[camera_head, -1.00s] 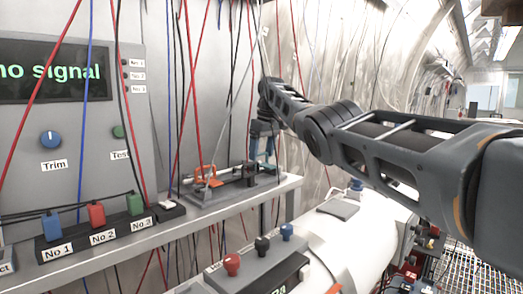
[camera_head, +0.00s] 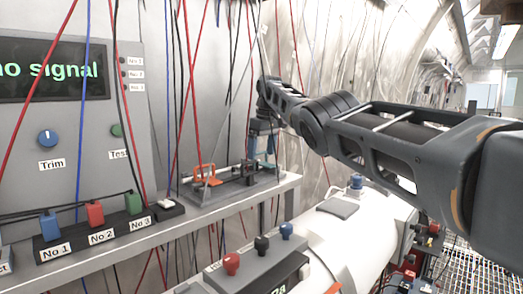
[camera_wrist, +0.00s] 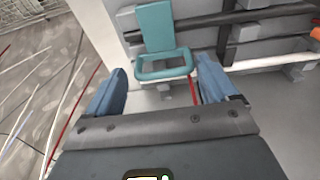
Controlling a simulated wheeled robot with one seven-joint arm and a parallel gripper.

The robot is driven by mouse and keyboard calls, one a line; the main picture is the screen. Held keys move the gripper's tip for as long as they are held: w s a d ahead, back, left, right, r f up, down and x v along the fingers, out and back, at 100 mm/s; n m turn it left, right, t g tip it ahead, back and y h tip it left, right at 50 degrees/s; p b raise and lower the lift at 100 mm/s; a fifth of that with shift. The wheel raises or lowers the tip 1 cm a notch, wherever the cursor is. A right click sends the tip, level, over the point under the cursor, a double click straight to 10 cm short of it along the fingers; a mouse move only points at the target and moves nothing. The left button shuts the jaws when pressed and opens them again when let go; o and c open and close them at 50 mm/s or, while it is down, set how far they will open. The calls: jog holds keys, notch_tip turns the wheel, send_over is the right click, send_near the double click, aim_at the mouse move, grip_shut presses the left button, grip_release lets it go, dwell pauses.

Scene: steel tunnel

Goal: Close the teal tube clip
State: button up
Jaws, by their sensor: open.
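The teal tube clip (camera_wrist: 157,27) shows at the top middle of the wrist view as a flat plate with a rectangular loop (camera_wrist: 163,66) at its near end. The loop stands out from the plate towards my gripper. My gripper (camera_wrist: 161,76) is open, with one blue finger on each side of the loop. Gaps show between the fingers and the loop, and nothing is gripped. In the head view my gripper (camera_head: 263,136) is small, at the far end of the clip rack, and the teal clip is hard to make out there.
A dark tube (camera_wrist: 270,14) runs right from the clip on the grey rack. An orange clip (camera_head: 205,173) and a black clip (camera_head: 247,172) are on the rack, which stands on a shelf (camera_head: 235,206). Red, blue and black cables hang around my arm.

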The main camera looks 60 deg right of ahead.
aim_at(265, 163)
notch_tip(265, 163, up, 8)
jog(key=s, duration=0.1)
jog(key=shift+s+a+f, duration=0.15)
jog(key=shift+a, duration=0.05)
dwell(0.7)
